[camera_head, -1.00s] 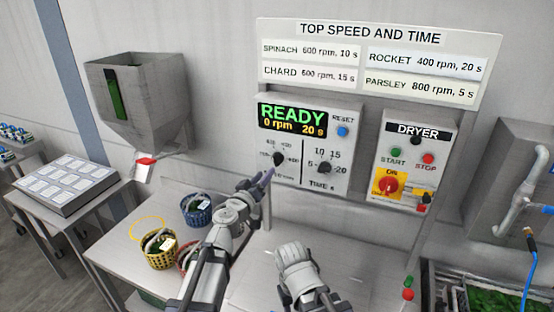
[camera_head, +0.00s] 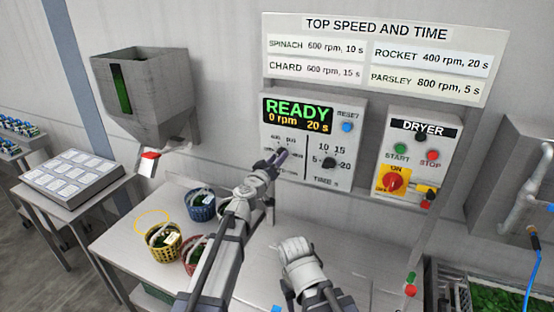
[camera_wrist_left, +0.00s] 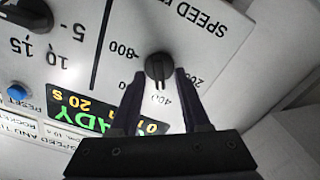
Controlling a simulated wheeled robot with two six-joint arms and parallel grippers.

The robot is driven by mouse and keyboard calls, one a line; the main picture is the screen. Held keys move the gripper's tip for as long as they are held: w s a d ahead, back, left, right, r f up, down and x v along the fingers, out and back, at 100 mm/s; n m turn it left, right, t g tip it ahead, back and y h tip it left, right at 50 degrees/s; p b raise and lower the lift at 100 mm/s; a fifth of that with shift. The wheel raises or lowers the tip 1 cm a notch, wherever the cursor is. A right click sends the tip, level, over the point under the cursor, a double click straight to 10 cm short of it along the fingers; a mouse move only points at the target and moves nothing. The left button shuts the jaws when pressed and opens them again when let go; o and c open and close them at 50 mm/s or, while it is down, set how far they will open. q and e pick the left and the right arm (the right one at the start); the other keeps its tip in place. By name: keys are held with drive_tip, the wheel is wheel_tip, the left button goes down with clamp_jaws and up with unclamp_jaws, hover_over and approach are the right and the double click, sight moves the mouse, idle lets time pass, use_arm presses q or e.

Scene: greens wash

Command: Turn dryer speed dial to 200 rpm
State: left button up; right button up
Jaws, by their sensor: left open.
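The black speed dial (camera_wrist_left: 158,67) is on the dryer's control panel (camera_head: 298,178). In the left wrist view it sits between the fingertips of my left gripper (camera_wrist_left: 159,76), near the printed 400 and 800 marks. The jaws are open, one finger on each side of the dial, with no clear contact visible. In the head view my left gripper (camera_head: 280,158) is in front of the dial and hides most of it. The display (camera_head: 297,116) reads READY, 0 rpm, 20 s. My right gripper's fingers are not visible.
The time dial (camera_head: 329,163) and blue reset button (camera_head: 347,127) are on the same panel. The dryer box (camera_head: 440,165), with its red and yellow switch (camera_head: 394,181), is to the right. Baskets (camera_head: 163,244) stand on the table at left.

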use_arm(q)
clamp_jaws()
idle(0.8)
drive_tip(key=n, duration=1.1)
drive_tip(key=shift+f+n, duration=0.15)
drive_tip(key=shift+n, duration=0.15)
idle(0.3)
unclamp_jaws()
drive_tip(key=shift+a, duration=0.1)
